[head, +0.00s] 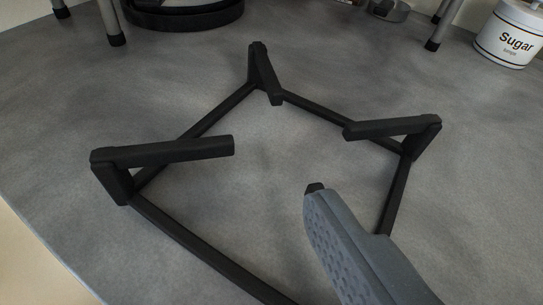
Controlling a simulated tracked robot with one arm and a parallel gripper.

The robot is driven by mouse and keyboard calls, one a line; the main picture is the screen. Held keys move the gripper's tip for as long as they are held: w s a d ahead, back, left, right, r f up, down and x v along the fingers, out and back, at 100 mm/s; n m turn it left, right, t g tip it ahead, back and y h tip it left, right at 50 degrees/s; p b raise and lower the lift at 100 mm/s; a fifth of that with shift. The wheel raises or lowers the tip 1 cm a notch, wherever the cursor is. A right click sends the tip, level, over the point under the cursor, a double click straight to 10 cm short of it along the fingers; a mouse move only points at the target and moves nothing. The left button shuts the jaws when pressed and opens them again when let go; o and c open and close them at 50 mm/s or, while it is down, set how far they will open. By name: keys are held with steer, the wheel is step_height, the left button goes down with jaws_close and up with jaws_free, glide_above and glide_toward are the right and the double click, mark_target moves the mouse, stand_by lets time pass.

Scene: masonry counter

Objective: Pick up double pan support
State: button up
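The double pan support (205,110) is a black frame of thin bars lying on the grey counter. Raised prongs at its left, back and right corners point inward. Its near part runs out of the bottom of the head view and is partly hidden behind my gripper. My gripper (316,190) reaches in from the bottom right as a grey dimpled finger with a dark tip. In the picture the tip lies inside the frame, near its right bar. I see no contact with the support. I cannot make out a second finger or a gap between fingers.
A white sugar jar (508,38) stands at the top right. A dark round pan-like object (183,18) and metal legs with black feet (109,24) stand along the back. The counter (60,175) is clear around the support; its edge runs along the lower left.

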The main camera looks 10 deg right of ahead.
mark_target(163, 144)
steer(key=b+x, duration=0.1)
steer(key=x, duration=1)
steer(key=shift+s+a+f, duration=0.1)
steer(key=shift+w, duration=0.25)
steer(key=c, duration=1.4)
